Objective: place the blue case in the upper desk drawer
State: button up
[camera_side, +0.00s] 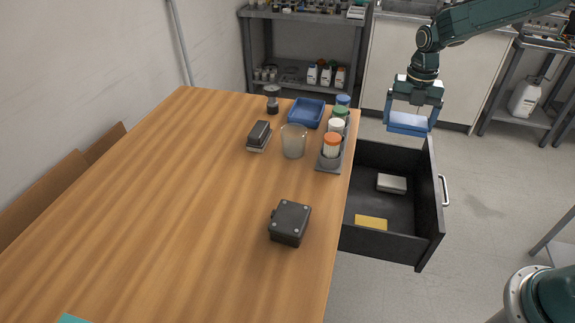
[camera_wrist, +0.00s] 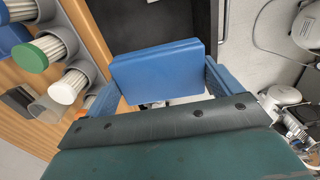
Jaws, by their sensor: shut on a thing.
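The blue case (camera_side: 408,123) is held between the fingers of my gripper (camera_side: 408,118), which is shut on it. In the wrist view the blue case (camera_wrist: 158,75) fills the space between the blue fingers (camera_wrist: 160,85). The desk drawer (camera_side: 385,205) is pulled open at the desk's right side. The case is raised above the drawer's far end. A white box (camera_side: 391,183) and a yellow item (camera_side: 371,222) lie on the drawer floor, with bare floor around them. I cannot tell whether another drawer lies below.
The wooden desk (camera_side: 190,190) holds a black box (camera_side: 290,222), a clear cup (camera_side: 293,141), a blue tray (camera_side: 306,112) and a rack with several capped bottles (camera_side: 332,145) along the edge near the drawer. The drawer's silver handle (camera_side: 445,190) faces right.

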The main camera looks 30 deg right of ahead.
send_over(380, 207)
notch_tip(380, 207, down, 11)
jog(key=shift+f, duration=0.1)
notch_tip(380, 207, down, 16)
dwell(0.7)
jog(key=shift+f, duration=0.1)
jog(key=shift+f, duration=1.8)
jog(key=shift+f, duration=0.1)
jog(key=o, duration=0.6)
jog(key=shift+f, duration=0.1)
jog(key=shift+o, duration=1.1)
